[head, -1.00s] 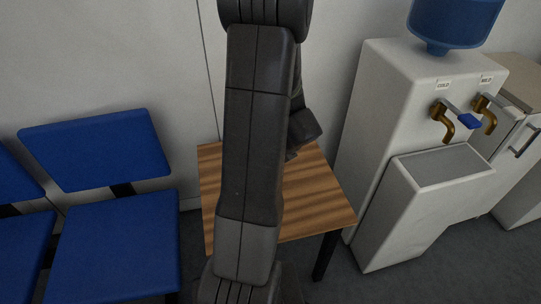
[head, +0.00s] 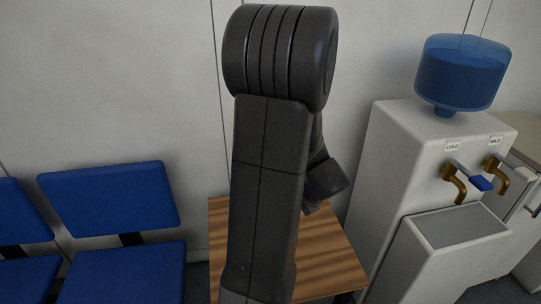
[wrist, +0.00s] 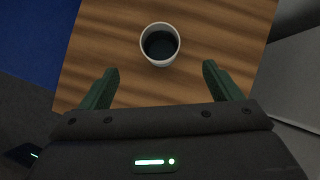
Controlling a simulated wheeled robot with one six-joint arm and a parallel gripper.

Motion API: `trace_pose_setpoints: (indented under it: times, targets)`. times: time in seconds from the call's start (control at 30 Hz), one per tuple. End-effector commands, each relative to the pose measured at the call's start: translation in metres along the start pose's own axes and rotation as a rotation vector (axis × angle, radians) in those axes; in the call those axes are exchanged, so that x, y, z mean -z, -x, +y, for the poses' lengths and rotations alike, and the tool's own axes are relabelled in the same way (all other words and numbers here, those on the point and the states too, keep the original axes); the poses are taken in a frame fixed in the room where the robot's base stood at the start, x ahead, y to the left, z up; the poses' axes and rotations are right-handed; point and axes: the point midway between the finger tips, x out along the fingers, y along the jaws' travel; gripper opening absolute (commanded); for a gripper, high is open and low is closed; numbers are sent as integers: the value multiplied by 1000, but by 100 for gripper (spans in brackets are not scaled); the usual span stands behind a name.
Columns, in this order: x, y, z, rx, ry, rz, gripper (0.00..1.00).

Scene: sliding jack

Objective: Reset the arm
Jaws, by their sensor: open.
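My gripper (wrist: 160,88) is open in the wrist view, its two green fingers apart with nothing between them. A white cup (wrist: 160,44) with dark liquid stands upright on the wooden table, beyond the fingertips and clear of them. In the head view my arm rises in the middle and hides part of the table; the cup and the fingers are not visible there.
A small wooden table (head: 330,262) stands behind my arm. Blue chairs (head: 110,200) are at the left. A white water dispenser (head: 385,190) with a blue bottle (head: 460,75) is at the right, near the table. A pale wall is behind.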

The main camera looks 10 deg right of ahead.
Motion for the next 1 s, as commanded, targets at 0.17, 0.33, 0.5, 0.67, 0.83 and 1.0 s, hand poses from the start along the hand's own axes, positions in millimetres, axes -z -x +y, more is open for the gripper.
trace_pose_setpoints:
  times: [0.17, 0.33, 0.5, 0.67, 0.83, 1.0]
  targets:
    - [2, -28, 1, -4, 0, 2, 85]
    - [2, -62, 1, -4, 0, 2, 85]
    - [2, -95, 1, -3, 1, 2, 85]
    - [3, -122, 0, -1, 0, 2, 85]
    - [-10, -99, 0, 0, 1, -1, 85]
    - [-13, -95, 0, 0, 1, 0, 85]
